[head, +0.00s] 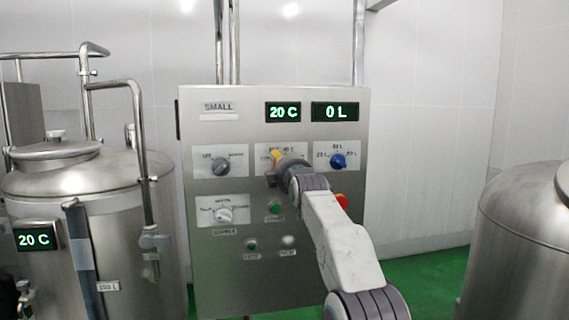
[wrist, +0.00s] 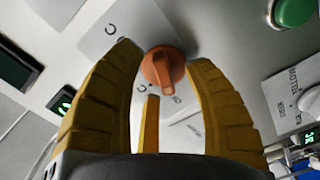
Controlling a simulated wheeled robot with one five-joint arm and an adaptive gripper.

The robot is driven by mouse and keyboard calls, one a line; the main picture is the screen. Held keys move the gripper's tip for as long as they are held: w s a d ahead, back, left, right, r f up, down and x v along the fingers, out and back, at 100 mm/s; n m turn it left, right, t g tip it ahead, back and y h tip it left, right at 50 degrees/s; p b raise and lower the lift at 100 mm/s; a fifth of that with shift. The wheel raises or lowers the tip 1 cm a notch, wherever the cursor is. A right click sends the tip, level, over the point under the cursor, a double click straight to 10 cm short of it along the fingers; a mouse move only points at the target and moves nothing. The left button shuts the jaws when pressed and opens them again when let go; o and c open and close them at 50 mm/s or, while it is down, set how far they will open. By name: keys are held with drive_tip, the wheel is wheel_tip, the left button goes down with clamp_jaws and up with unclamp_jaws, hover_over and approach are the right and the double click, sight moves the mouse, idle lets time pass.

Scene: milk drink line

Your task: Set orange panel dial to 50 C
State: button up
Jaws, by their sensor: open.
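The orange dial (wrist: 162,66) is on the grey control panel (head: 330,255), in the upper middle of the wrist view. Its raised grip bar shows, tilted a little from upright in that picture. In the head view my gripper (head: 275,161) is in front of the dial's label plate and hides the dial. In the wrist view my yellow fingers are spread, with tips on either side of the dial and a third finger below it. I cannot tell whether any finger touches it. The panel's temperature display (head: 283,112) reads 20 C.
A grey knob (head: 220,166) is left of my gripper, a blue knob (head: 338,161) right, and a white knob (head: 223,214) lower left. A green button (head: 274,207) is just below. Steel tanks stand left (head: 85,185) and right (head: 520,240). The volume display (head: 336,112) reads 0 L.

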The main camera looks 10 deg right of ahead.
drive_tip(key=shift+o, duration=0.2)
clamp_jaws()
idle(0.3)
